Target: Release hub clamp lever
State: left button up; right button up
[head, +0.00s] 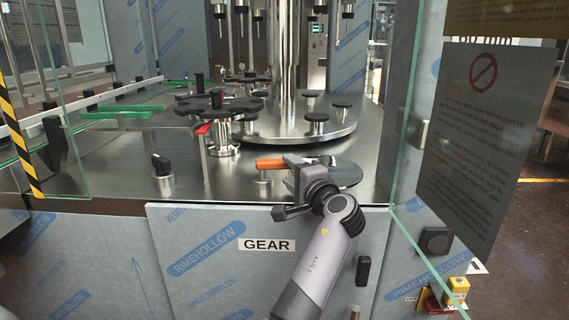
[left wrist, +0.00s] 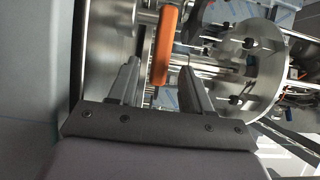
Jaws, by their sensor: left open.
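An orange lever handle (head: 270,164) lies level above the steel deck, on a short round post. My left gripper (head: 296,164) is at its right end, coming from the front of the machine. In the left wrist view the orange handle (left wrist: 165,45) stands between the two open fingers of my left gripper (left wrist: 161,75), with a gap visible on the right side; contact on the left side I cannot tell. A smaller red lever (head: 203,128) sits at the hub under the dark star wheel (head: 218,104). My right gripper is not in view.
A black knob (head: 161,164) stands on the deck (head: 120,165) to the left. A round steel turntable (head: 300,128) with dark-topped posts lies behind. Glass panels stand at the left and right (head: 405,130). A grey front panel marked GEAR (head: 190,280) is below.

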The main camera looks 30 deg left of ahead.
aim_at(284, 166)
pick_arm(q)
jog(key=b+x, duration=0.1)
jog(key=x, duration=0.3)
jog(key=shift+w+a, duration=0.2)
jog(key=shift+a, duration=0.15)
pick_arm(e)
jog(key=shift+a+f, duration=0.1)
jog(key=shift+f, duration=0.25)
pick_arm(q)
jog(key=shift+c, duration=0.3)
grip_shut()
jog(key=shift+s+r+m+t+h+p, duration=0.15)
jog(key=shift+m+t+h+p, duration=0.25)
jog(key=shift+p, duration=0.6)
jog(key=shift+d+t+p, duration=0.15)
jog(key=shift+t+p, duration=0.2)
jog(key=shift+t, duration=0.15)
jog(key=shift+f, duration=0.2)
jog(key=shift+o, duration=0.3)
grip_release()
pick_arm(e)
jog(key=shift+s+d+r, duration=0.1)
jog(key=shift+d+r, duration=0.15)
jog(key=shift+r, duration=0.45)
